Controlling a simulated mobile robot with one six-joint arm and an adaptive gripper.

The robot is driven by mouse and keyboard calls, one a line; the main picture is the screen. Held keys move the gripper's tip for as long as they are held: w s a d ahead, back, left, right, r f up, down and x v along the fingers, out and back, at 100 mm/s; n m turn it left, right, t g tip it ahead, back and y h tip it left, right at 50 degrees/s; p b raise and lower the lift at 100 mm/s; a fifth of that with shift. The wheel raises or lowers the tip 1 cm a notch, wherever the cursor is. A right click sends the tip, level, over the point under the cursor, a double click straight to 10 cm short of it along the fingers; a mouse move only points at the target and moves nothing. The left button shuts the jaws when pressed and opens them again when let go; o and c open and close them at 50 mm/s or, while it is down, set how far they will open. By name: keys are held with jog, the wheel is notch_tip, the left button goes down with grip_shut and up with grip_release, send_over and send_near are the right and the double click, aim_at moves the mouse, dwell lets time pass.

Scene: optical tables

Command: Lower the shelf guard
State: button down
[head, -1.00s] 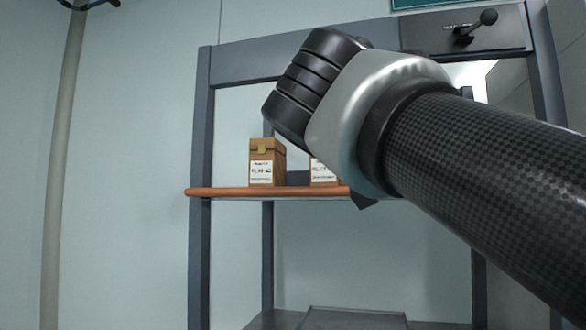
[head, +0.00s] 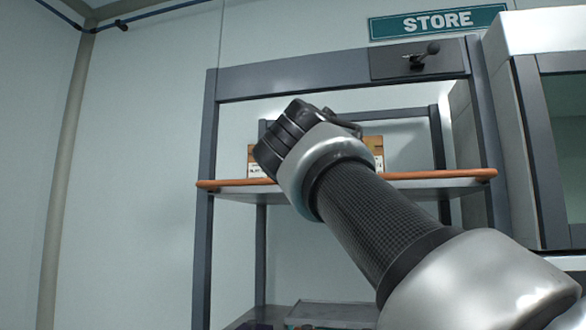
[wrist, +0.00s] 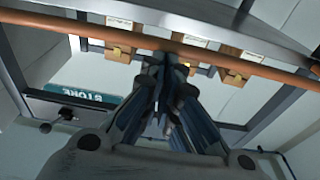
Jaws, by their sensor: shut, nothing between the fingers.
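An orange bar (head: 440,175), seemingly the shelf guard, runs level along the front edge of the shelf (head: 420,192). It also crosses the upper part of the wrist view (wrist: 85,32). My gripper (wrist: 167,66) is shut and empty. Its fingertips overlap the bar in the wrist view; I cannot tell whether they touch it. In the head view my wrist hides the fingers and the middle of the bar. A dark plate with a black-knobbed lever (head: 424,54) sits on the frame's top beam, at the right.
Several brown boxes with white labels (wrist: 118,50) stand on the shelf behind the bar. Grey posts (head: 208,150) frame the shelf. A green STORE sign (head: 438,22) is on the wall above. A pale cabinet (head: 555,35) stands at right. The space left of the frame is clear.

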jog(key=shift+w+a+f, duration=0.1)
jog(key=shift+w+f, duration=0.1)
jog(key=shift+f, duration=0.35)
jog(key=shift+w+a+f, duration=0.1)
jog(key=shift+w+f, duration=0.05)
jog(key=shift+f, duration=0.35)
jog(key=shift+s+r, duration=0.1)
jog(key=shift+r, duration=0.1)
